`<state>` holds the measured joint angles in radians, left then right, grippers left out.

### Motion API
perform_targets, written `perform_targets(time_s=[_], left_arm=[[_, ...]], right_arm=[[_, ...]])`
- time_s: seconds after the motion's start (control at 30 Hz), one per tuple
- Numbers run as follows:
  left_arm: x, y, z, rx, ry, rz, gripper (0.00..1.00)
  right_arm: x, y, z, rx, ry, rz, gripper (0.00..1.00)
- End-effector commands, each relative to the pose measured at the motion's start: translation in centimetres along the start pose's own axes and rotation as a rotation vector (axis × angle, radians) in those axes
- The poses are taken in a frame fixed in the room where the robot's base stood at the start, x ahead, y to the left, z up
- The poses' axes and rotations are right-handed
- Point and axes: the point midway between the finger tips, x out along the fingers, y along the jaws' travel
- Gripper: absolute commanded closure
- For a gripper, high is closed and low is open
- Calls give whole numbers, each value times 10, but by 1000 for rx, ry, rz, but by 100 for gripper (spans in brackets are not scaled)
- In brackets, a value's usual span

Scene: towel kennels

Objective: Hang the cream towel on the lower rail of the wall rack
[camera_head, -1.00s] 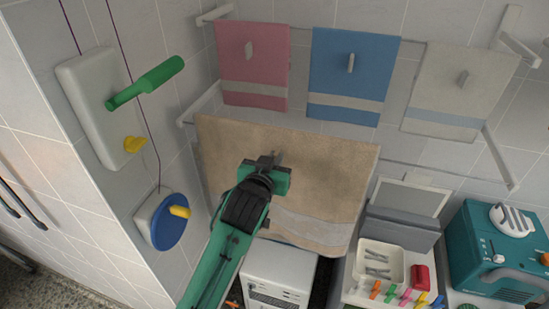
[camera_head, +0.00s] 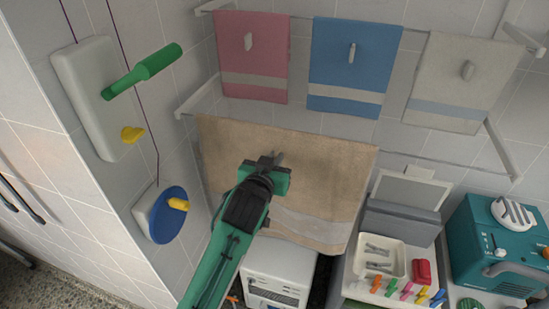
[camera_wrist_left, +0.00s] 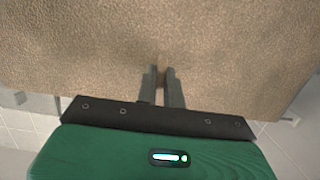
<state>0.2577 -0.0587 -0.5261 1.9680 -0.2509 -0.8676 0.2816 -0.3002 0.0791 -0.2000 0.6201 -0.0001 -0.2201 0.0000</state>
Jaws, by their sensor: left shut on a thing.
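The cream towel (camera_head: 225,160), which looks tan with a pale band near its bottom, is spread flat in front of the wall rack. Its top edge lies about level with the lower rail (camera_head: 430,163), which shows to its right. Whether the towel lies over the rail or only in front of it, I cannot tell. My left gripper (camera_head: 278,158) is in front of the towel's middle, shut on its cloth. In the left wrist view the fingers (camera_wrist_left: 162,72) are close together against the towel, which fills the view's upper part. My right gripper is not in view.
Pink (camera_head: 252,60), blue (camera_head: 352,65) and grey (camera_head: 462,80) towels hang on the upper rail. A wall panel with a green handle (camera_head: 150,68) stands left. Below are a white appliance (camera_head: 278,277), a tray (camera_head: 378,258) and a teal machine (camera_head: 495,250).

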Motion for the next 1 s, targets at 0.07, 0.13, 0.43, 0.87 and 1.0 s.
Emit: perform_targets(time_s=[0.07, 0.13, 0.43, 0.87, 1.0], left_arm=[[0, 0, -1, 0, 2, 0, 100], [0, 0, -1, 0, 2, 0, 100], [0, 0, -1, 0, 1, 0, 66], [0, 0, 0, 0, -1, 0, 48], [-7, 0, 1, -1, -3, 0, 48]], right_arm=[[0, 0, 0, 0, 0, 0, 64], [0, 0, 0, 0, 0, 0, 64], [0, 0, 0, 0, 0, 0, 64], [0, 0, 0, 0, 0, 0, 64], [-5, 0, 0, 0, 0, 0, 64]])
